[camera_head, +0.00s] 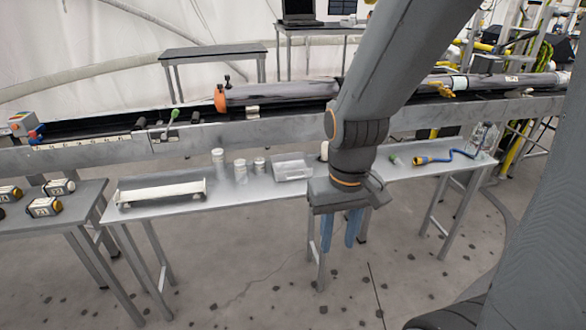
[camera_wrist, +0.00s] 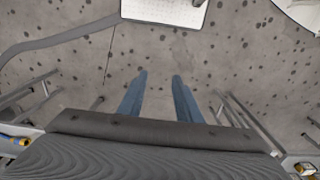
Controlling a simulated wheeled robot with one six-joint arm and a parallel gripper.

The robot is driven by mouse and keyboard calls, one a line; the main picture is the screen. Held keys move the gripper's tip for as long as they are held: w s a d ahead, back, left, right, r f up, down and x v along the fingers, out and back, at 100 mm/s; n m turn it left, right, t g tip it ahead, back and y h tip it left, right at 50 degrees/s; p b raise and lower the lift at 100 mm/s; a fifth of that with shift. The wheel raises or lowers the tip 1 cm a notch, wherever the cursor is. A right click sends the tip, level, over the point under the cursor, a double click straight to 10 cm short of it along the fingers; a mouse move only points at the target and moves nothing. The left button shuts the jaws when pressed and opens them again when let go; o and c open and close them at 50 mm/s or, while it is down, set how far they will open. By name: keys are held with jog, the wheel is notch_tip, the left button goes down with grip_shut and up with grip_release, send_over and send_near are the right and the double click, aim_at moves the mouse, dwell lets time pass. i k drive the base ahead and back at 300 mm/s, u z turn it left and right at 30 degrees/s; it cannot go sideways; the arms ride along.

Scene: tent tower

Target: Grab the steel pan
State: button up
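A shallow, rectangular silver pan (camera_head: 292,168), which looks like the steel pan, lies on the long metal table (camera_head: 250,193) in the head view. My gripper (camera_head: 340,242) points down in front of the table's front edge, to the right of the pan and nearer the camera. It is apart from the pan. In the wrist view my gripper (camera_wrist: 159,78) has its two blue fingers spread with only floor between them, so it is open and empty. I cannot make out the pan in the wrist view.
White canisters (camera_head: 218,158) and a long white-topped tray (camera_head: 161,194) stand left of the pan. A blue coiled hose with a yellow handle (camera_head: 432,160) lies right. A conveyor frame (camera_head: 90,154) runs behind. Yellow-black devices (camera_head: 44,207) sit on the left table. Floor in front is clear.

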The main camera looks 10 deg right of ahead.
aim_at(291, 166)
jog(key=z, duration=0.1)
jog(key=i, duration=1.25)
jog(key=z, duration=0.45)
